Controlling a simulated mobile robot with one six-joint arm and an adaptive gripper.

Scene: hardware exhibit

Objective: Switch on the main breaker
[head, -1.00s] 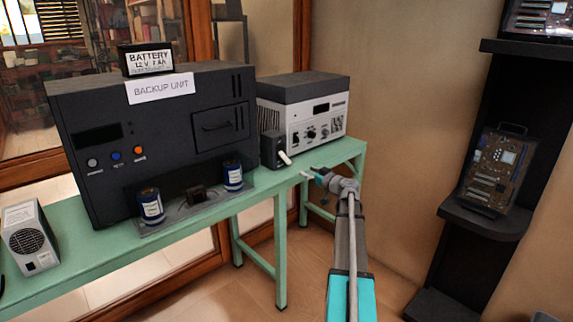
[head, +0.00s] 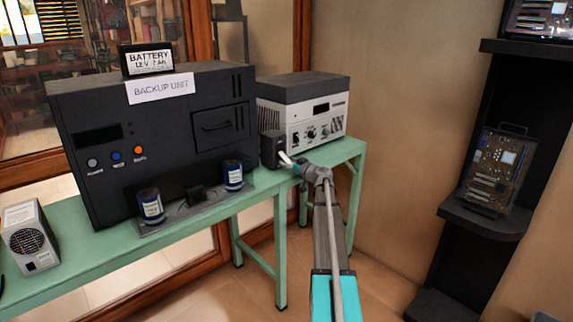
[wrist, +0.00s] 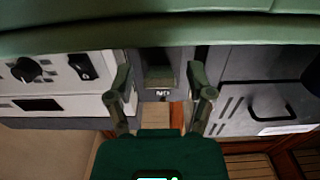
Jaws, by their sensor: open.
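The breaker looks to be the small dark box (head: 271,148) on the green bench, between the black backup unit and the grey-white unit. A pale lever (head: 284,157) sticks out from its front, low down. My gripper (head: 293,164) is right in front of the box, its fingertips close to the lever. In the wrist view my gripper (wrist: 161,92) is open, with one finger on each side of the box (wrist: 158,74). A small white marking shows on the box there. I cannot tell whether the fingers touch the lever.
The backup unit (head: 160,120) stands left of the box, with a battery (head: 146,60) on top and two blue cylinders (head: 151,206) in front. The grey-white unit (head: 312,125) with knobs stands behind right. The bench (head: 212,204) has a front edge below my gripper. A black shelf (head: 485,218) stands right.

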